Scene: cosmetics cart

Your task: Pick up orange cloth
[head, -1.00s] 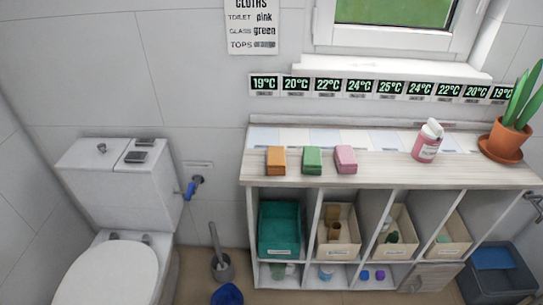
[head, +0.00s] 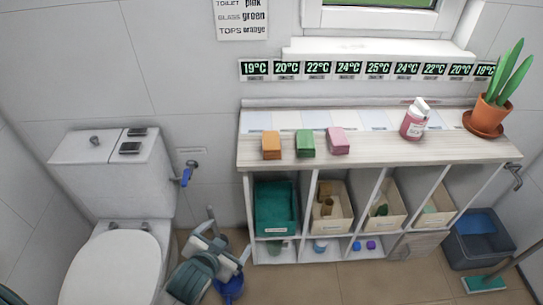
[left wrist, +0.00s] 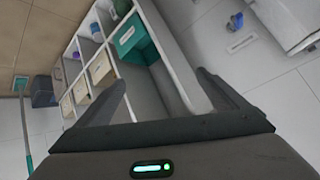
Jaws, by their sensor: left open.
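The orange cloth (head: 271,145) is a small folded block at the left end of the shelf's wooden top, left of the green cloth (head: 305,143) and the pink cloth (head: 338,140). My left gripper (head: 222,250) is in the head view low down, between the toilet and the shelf, below and left of the orange cloth and apart from it. In the left wrist view its two fingers (left wrist: 165,92) are spread with nothing between them. The cloths cannot be made out in the left wrist view. My right gripper is not in view.
A pink pump bottle (head: 414,122) and a potted plant (head: 487,118) stand farther right on the shelf top (head: 375,153). Below are compartments with a teal bin (head: 276,210) and beige bins. A toilet (head: 112,235) stands left. A wall sign (head: 241,18) lists cloth colours.

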